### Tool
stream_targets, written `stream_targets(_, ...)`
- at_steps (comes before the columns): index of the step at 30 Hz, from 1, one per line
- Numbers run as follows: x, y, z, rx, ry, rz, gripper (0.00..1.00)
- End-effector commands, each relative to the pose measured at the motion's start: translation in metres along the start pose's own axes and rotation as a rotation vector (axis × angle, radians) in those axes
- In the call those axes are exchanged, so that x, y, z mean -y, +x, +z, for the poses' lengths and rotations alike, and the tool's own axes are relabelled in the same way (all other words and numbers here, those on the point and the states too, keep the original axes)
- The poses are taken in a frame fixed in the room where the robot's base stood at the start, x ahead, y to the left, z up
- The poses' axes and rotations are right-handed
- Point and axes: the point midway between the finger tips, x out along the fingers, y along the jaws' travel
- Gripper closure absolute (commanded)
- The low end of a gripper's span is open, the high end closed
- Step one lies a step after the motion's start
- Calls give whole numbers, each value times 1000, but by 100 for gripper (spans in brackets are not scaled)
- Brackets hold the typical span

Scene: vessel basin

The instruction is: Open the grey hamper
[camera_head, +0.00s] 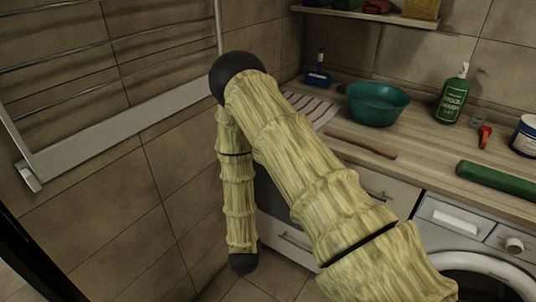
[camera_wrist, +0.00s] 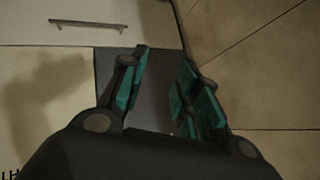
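A dark grey front panel (camera_head: 272,208) shows under the counter in the head view, partly hidden behind my arm. It looks like the grey hamper, but I cannot make out its whole outline. In the wrist view a plain dark grey surface (camera_wrist: 113,66), likely the same panel, lies beyond and between my fingers. My gripper (camera_wrist: 165,85) is open, its teal-padded fingers apart with nothing between them. I cannot tell whether it touches the grey surface. My gripper's fingers do not show in the head view.
A pale drawer front with a bar handle (camera_wrist: 88,24) borders the grey surface. A tiled wall (camera_wrist: 245,75) is close on the right in the wrist view. The counter holds a teal bowl (camera_head: 377,104) and a green bottle (camera_head: 452,98). A washing machine (camera_head: 470,262) stands right.

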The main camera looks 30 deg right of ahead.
Motion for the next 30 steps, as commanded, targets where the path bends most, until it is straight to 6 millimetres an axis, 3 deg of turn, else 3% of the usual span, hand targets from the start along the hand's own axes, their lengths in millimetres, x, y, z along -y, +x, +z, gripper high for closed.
stream_targets(1, 34, 14, -35, -111, 165, -29, 68)
stream_targets(3, 70, 23, -82, -258, 395, -67, 68)
stream_targets(6, 109, 25, -142, -441, 694, -125, 68)
stream_targets(9, 134, 19, -189, -586, 934, -180, 68)
stream_targets(12, 148, 11, -220, -688, 1103, -219, 68)
stream_targets(15, 155, 5, -237, -747, 1200, -244, 68)
stream_targets(20, 157, 6, -249, -776, 1246, -255, 68)
stream_targets(30, 146, 40, -281, -774, 1242, -255, 68)
